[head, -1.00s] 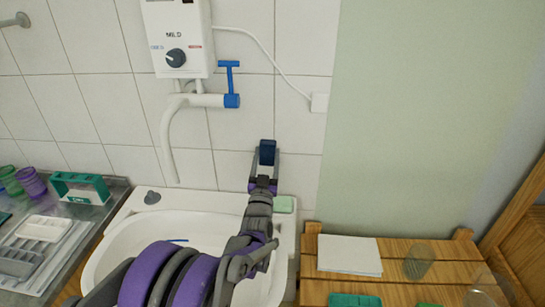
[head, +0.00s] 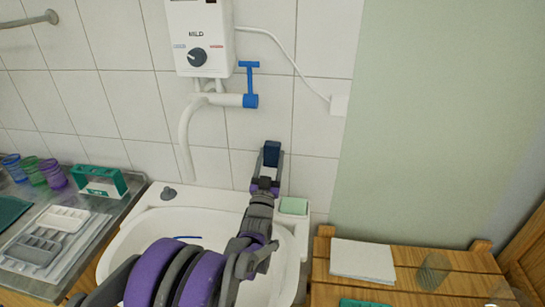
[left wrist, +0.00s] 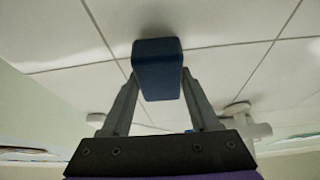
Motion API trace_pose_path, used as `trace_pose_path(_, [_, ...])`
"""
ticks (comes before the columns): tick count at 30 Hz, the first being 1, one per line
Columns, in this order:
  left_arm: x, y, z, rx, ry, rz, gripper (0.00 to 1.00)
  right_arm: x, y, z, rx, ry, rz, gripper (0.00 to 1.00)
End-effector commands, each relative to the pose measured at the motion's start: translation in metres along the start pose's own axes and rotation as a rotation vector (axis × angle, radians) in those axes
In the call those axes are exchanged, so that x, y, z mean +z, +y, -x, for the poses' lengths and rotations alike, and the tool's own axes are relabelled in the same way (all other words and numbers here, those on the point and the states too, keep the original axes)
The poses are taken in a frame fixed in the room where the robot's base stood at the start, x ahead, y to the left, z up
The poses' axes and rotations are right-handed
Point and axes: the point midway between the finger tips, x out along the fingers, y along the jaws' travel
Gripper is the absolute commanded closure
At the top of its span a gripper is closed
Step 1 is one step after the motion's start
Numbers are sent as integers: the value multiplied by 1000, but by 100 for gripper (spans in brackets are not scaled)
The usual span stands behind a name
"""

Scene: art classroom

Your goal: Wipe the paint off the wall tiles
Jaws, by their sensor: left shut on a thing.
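My left gripper (head: 267,172) is above the back right of the sink, close to the wall tiles (head: 265,120). It is shut on a dark blue block (head: 271,153), which also shows between the fingers in the left wrist view (left wrist: 158,68). The block is at or very near the tiles; I cannot tell whether it touches them. No paint mark is visible on the tiles in view; the patch behind the block is hidden. My right gripper is not in view.
A white sink (head: 210,225) lies below, with a green sponge-like block (head: 293,206) on its rim. A water heater (head: 201,38) with spout and blue tap (head: 250,90) hangs above. Cups and a tray (head: 45,235) stand left. A wooden table (head: 400,258) with papers (head: 362,260) stands right.

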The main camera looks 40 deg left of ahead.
Motion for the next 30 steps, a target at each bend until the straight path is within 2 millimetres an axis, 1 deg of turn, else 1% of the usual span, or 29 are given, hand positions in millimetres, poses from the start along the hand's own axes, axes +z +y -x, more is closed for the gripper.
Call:
trace_pose_path(1, [-2, 0, 6, 1, 0, 0, 90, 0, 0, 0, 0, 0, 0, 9])
trace_pose_path(9, [-14, 1, 31, 1, 1, 1, 90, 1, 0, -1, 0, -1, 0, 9])
trace_pose_path(15, [-20, 1, 45, 1, 1, 1, 90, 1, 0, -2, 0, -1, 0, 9])
trace_pose_path(26, [-21, 1, 47, 1, 1, 1, 90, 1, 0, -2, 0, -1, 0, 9])
trace_pose_path(30, [-24, 1, 52, 2, 1, 1, 90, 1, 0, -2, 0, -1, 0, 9])
